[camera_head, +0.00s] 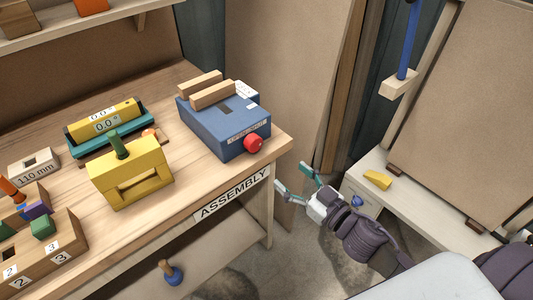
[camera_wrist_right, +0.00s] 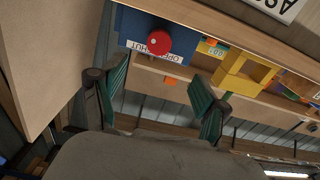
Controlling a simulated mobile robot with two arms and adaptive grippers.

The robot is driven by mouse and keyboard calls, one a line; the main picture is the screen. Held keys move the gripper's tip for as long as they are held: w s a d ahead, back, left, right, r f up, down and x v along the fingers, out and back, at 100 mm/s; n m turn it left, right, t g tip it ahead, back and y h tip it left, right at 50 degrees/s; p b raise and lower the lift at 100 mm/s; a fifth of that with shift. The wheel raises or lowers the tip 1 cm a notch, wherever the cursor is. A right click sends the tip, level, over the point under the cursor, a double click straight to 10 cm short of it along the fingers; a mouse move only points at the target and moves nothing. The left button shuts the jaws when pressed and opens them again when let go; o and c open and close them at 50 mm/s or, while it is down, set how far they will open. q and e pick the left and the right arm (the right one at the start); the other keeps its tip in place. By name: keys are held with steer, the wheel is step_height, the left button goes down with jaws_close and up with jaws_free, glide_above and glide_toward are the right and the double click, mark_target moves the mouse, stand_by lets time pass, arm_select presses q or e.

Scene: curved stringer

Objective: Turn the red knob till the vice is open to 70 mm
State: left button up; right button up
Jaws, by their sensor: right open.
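The vice is a blue box (camera_head: 208,132) on the right part of the workbench, with two wooden jaws (camera_head: 212,95) on top, close together with a narrow gap. A small white scale or label sits at its right rear; its reading is too small to make out. The red knob (camera_head: 253,144) is on its front face beside a lettered label, and it also shows in the right wrist view (camera_wrist_right: 158,42). My right gripper (camera_head: 290,177) is open and empty, off the bench's right end, apart from the knob. In its wrist view the fingers (camera_wrist_right: 160,72) point towards the knob. My left gripper is out of view.
The workbench (camera_head: 283,138) has an "ASSEMBLY" sign (camera_head: 232,194) on its front edge. A yellow handled block (camera_head: 130,180), a teal-and-yellow gauge (camera_head: 105,125) and wooden blocks stand left of the vice. A side table (camera_head: 432,200) carries a yellow piece (camera_head: 377,180). The floor between is clear.

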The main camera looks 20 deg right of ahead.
steer(key=p, duration=0.1)
glide_toward(257, 146)
steer(key=w, duration=0.1)
steer(key=x, duration=0.4)
steer(key=p+x, duration=0.1)
steer(key=x, duration=0.4)
steer(key=shift+s+a, duration=0.15)
steer(key=shift+a, duration=0.05)
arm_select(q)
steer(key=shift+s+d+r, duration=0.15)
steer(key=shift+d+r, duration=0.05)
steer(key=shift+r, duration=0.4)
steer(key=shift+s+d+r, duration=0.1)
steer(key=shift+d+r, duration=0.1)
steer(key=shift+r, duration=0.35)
arm_select(e)
steer(key=c, duration=1.2)
steer(key=shift+o, duration=0.2)
